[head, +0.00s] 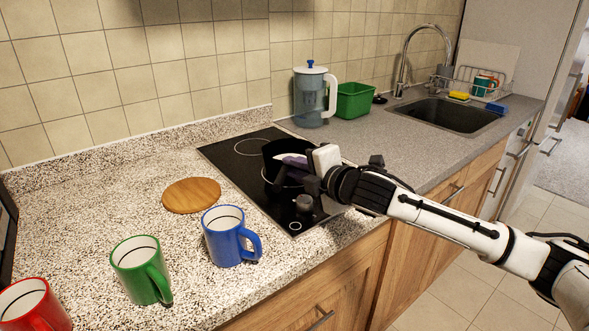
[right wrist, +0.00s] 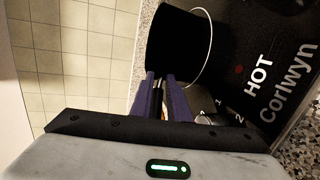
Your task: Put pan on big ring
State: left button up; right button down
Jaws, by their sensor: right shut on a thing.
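The black pan (head: 272,150) is over the right part of the dark cooktop (head: 228,158), partly hidden behind my right gripper (head: 291,168). In the right wrist view the pan (right wrist: 178,42) is a dark round shape beyond the purple fingers of my right gripper (right wrist: 166,80), which are shut on it, apparently at its handle. A white ring line (right wrist: 207,50) curves beside the pan, which hides part of that ring. Another ring (head: 253,147) lies bare at the back left of the cooktop. I cannot tell whether the pan touches the glass. My left gripper is out of view.
A blue mug (head: 222,238), a green mug (head: 138,272) and a red mug (head: 30,306) stand along the front left. A round wooden board (head: 191,195) lies left of the cooktop. A pitcher (head: 312,97) and a green bin (head: 354,100) stand behind, before the sink (head: 440,115).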

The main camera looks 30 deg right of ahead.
jog(key=shift+r, duration=0.2)
jog(key=c, duration=2.1)
grip_release()
jog(key=shift+f, duration=0.25)
jog(key=o, duration=0.4)
jog(key=shift+r, duration=0.15)
